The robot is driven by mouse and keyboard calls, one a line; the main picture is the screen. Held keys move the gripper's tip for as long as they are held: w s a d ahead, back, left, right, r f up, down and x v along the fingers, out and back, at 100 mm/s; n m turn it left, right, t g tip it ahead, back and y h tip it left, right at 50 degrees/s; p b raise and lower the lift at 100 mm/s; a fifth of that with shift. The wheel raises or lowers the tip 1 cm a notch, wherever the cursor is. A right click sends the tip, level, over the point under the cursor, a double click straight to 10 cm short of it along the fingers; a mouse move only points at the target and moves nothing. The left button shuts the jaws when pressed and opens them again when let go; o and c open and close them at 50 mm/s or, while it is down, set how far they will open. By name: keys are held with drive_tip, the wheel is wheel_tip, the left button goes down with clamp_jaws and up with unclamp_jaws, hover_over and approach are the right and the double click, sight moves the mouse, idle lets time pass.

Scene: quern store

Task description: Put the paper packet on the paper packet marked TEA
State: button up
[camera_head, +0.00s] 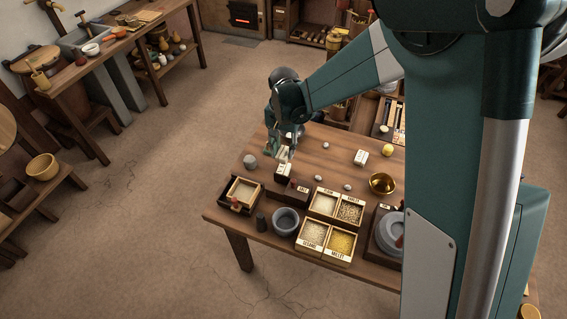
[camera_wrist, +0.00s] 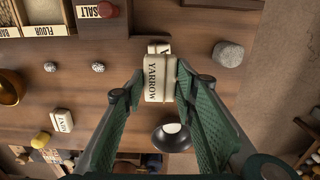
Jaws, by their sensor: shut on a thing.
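My gripper (camera_wrist: 160,76) is shut on a cream paper packet marked YARROW (camera_wrist: 157,82). In the head view my gripper (camera_head: 283,151) is over the back left part of the table. Another pale packet (camera_wrist: 157,47) shows just past the held one, mostly hidden by it; its lettering is not readable. In the head view a white packet (camera_head: 283,170) stands just in front of my gripper. A further small white packet (camera_wrist: 62,120) lies apart, and it also shows in the head view (camera_head: 361,157). I cannot read TEA on any packet.
A grey stone (camera_wrist: 228,56) lies to the right of the held packet. A dark bowl (camera_wrist: 172,138) is below it in the wrist view. A brass bowl (camera_head: 382,183), labelled grain trays (camera_head: 322,222) and a grey mortar (camera_head: 286,220) are on the table (camera_head: 325,160).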

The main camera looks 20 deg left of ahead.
sight(284, 152)
drive_tip(key=shift+f, duration=1.4)
drive_tip(key=shift+f+b, duration=0.45)
drive_tip(key=shift+f, duration=1.45)
drive_tip(key=shift+f, duration=0.15)
drive_tip(key=o, duration=0.8)
wheel_tip(284, 152, up, 12)
drive_tip(key=shift+r+p, duration=0.2)
drive_tip(key=shift+p, duration=0.65)
